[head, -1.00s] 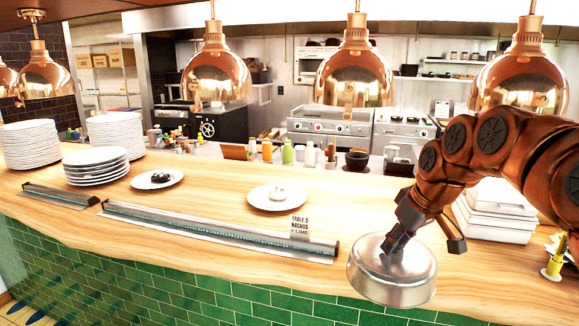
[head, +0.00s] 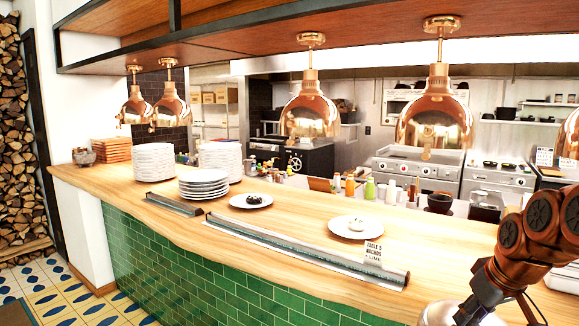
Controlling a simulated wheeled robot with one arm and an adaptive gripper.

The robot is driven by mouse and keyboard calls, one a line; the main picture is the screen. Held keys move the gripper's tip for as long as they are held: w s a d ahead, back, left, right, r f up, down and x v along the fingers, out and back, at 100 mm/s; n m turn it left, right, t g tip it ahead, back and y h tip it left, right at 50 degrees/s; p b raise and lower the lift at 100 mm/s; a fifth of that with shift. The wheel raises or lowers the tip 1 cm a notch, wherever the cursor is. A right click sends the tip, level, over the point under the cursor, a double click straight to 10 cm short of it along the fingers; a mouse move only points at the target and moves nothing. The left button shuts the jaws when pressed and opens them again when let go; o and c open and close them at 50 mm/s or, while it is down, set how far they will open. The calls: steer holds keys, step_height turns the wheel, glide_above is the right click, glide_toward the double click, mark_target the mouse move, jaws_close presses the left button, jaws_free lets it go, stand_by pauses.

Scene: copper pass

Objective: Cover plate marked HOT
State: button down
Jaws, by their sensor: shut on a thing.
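My gripper (head: 474,312) is at the lower right of the head view, shut on a metal dome cover (head: 438,314). The dome is cut off by the bottom edge. A white plate (head: 342,233) with a small pale item stands on the wooden counter, left of and beyond the dome. A second plate (head: 263,203) with a small dark item stands farther left. A ticket (head: 373,254) stands in a metal rail near the pale-item plate. It appears to read "TABLE 5 NACHOS + LIME". I see no legible HOT mark.
Stacks of white plates (head: 154,163) stand at the counter's (head: 292,212) left part. Copper lamps (head: 436,118) hang above it. A long ticket rail (head: 300,250) runs along the front edge. Bottles (head: 370,189) stand behind. Tiled floor (head: 70,290) is open at left.

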steer(key=w+a+f, duration=0.6)
steer(key=a+f, duration=0.2)
steer(key=a, duration=0.1)
steer(key=w+a+f+m, duration=0.1)
steer(key=w+a+f, duration=0.6)
steer(key=a, duration=0.3)
steer(key=shift+a+f+m+h, duration=0.25)
steer(key=shift+f+m+h, duration=0.05)
steer(key=shift+f, duration=0.5)
